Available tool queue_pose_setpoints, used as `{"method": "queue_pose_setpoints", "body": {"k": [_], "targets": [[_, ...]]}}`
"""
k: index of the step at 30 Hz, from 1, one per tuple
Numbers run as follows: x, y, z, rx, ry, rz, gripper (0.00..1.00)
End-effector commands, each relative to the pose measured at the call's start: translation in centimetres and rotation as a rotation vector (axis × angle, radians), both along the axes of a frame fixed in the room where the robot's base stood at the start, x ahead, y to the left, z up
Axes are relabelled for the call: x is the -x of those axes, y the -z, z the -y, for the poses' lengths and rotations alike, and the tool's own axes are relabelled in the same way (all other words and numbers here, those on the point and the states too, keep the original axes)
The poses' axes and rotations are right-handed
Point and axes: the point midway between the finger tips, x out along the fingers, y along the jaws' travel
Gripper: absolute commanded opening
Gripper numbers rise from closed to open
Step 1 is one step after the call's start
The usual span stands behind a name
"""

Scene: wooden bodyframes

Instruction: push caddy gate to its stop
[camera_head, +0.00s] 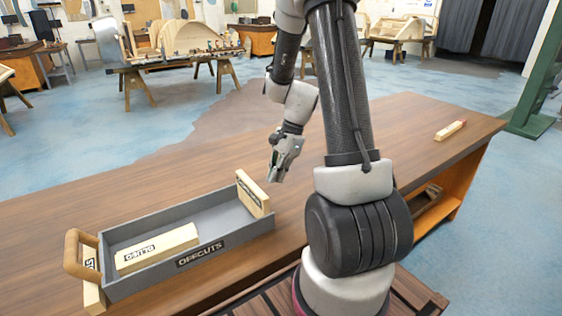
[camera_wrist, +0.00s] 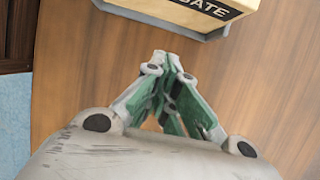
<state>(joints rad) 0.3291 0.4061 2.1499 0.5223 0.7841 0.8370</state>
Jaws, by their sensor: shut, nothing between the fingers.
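The caddy (camera_head: 206,256) is a grey tray labelled OFFCUTS on the wooden bench. Its gate (camera_head: 254,192) is a pale wooden panel at the right end, rising above the tray walls. In the wrist view the gate (camera_wrist: 198,10) shows its GATE label at the top edge, partly cut off. My gripper (camera_head: 275,178) points down just right of and behind the gate, apparently apart from it. In the wrist view my gripper (camera_wrist: 165,62) has its fingertips together, empty, with bare bench between them and the gate.
A pale labelled block (camera_head: 157,248) lies inside the tray. A rounded wooden handle (camera_head: 72,255) stands at the caddy's left end. Bench top (camera_head: 180,175) behind the caddy is clear.

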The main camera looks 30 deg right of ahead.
Motion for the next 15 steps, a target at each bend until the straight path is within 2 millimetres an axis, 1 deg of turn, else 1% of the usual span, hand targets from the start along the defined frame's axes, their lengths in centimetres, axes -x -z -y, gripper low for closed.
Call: {"method": "queue_pose_setpoints", "body": {"k": [1, 3, 6, 9, 12, 15], "targets": [[0.1, 1.1, -0.4, -0.002, -0.001, -0.005, 0.0], [0.1, 2.3, -0.9, -0.001, -0.001, -0.005, 0.0], [0.0, 2.1, -2.6, 0.001, -0.004, 0.001, 0.0], [0.0, 2.1, -3.8, 0.001, -0.003, 0.0, 0.0], [0.0, 2.1, -4.5, 0.001, -0.003, 0.001, 0.0], [0.0, 2.1, -4.8, 0.001, -0.001, 0.001, 0.0]]}}
